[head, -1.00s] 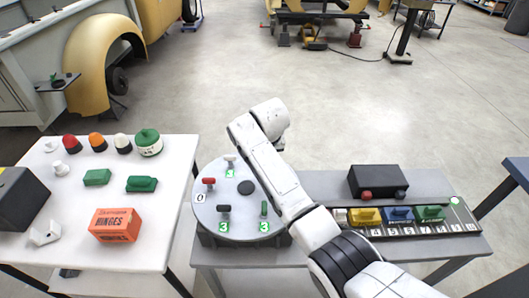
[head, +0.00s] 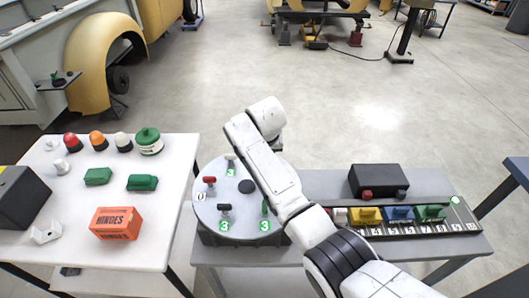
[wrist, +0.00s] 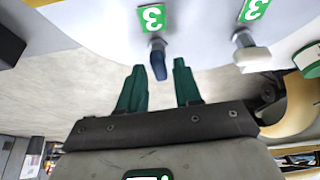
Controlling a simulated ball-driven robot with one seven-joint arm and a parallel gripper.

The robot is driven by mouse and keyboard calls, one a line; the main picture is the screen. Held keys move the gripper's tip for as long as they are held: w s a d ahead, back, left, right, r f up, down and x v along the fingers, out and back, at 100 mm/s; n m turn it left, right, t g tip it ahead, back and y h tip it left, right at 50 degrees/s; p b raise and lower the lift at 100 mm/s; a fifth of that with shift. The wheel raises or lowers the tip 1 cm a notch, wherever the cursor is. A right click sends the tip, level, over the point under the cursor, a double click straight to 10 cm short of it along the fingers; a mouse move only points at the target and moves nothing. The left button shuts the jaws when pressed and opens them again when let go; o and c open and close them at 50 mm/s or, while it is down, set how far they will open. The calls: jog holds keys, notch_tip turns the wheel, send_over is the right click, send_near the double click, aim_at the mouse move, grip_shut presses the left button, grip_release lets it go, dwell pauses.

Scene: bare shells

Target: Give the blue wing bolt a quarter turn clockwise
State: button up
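The blue wing bolt (wrist: 158,64) stands on the pale round plate (wrist: 205,22) beside a green label marked 3 (wrist: 152,18) in the wrist view. In the head view my arm hides it. My gripper (wrist: 159,66) is open, with two green fingers apart. In the wrist view the bolt's wing shows between the fingertips, with a gap on each side; I cannot tell whether it is at their depth. In the head view the round plate (head: 207,215) shows a red bolt (head: 209,181), a dark bolt (head: 224,208), a green bolt (head: 264,207) and a white bolt (head: 230,158).
The white bolt (wrist: 252,56) stands near the blue one. Right of the plate, a rail (head: 400,231) holds yellow, blue and green blocks, with a black box (head: 378,180) behind. The white table (head: 125,190) at left carries domes, green blocks and an orange hinges box (head: 115,223).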

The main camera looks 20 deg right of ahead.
jog(key=shift+o, duration=0.5)
jog(key=b+v, duration=0.1)
jog(key=v, duration=0.9)
jog(key=shift+r, duration=0.35)
jog(key=shift+s, duration=0.2)
